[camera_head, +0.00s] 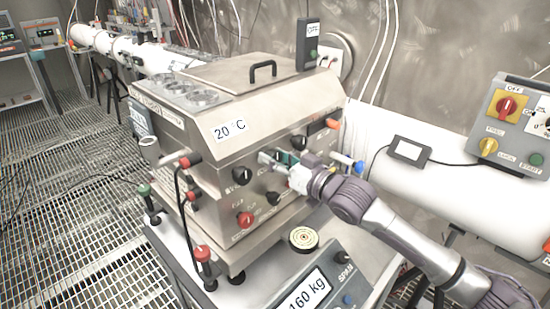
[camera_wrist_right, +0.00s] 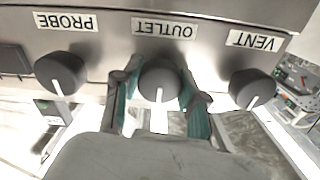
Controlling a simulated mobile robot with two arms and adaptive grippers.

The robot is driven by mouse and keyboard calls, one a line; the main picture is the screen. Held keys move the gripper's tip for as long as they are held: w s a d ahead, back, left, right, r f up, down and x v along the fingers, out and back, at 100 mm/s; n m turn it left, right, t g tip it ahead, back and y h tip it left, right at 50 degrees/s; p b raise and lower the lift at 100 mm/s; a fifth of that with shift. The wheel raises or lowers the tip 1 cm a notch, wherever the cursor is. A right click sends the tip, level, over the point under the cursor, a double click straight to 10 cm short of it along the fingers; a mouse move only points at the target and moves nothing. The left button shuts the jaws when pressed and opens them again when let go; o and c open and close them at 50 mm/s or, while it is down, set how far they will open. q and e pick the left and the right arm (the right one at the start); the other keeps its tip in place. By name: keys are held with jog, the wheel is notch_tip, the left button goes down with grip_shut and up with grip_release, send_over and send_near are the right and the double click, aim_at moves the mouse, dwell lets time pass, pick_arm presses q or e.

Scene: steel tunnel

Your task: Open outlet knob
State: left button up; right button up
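The outlet knob (camera_wrist_right: 160,80) is a dark round knob under an upside-down OUTLET label (camera_wrist_right: 163,28) in the right wrist view. Its white pointer line points straight down in that picture. My right gripper (camera_wrist_right: 160,88) has one green-padded finger on each side of the knob, and both fingertips appear to touch its sides. In the head view my right gripper (camera_head: 277,159) reaches the front panel of the steel bath unit (camera_head: 215,150) from the right and hides the outlet knob. My left gripper is not in view.
The probe knob (camera_wrist_right: 60,73) and vent knob (camera_wrist_right: 251,88) flank the outlet knob closely. A white pipe (camera_head: 425,190) and a switch box (camera_head: 515,128) are at the right. Grated floor lies open at left.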

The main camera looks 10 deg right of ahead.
jog(key=shift+c, duration=1.3)
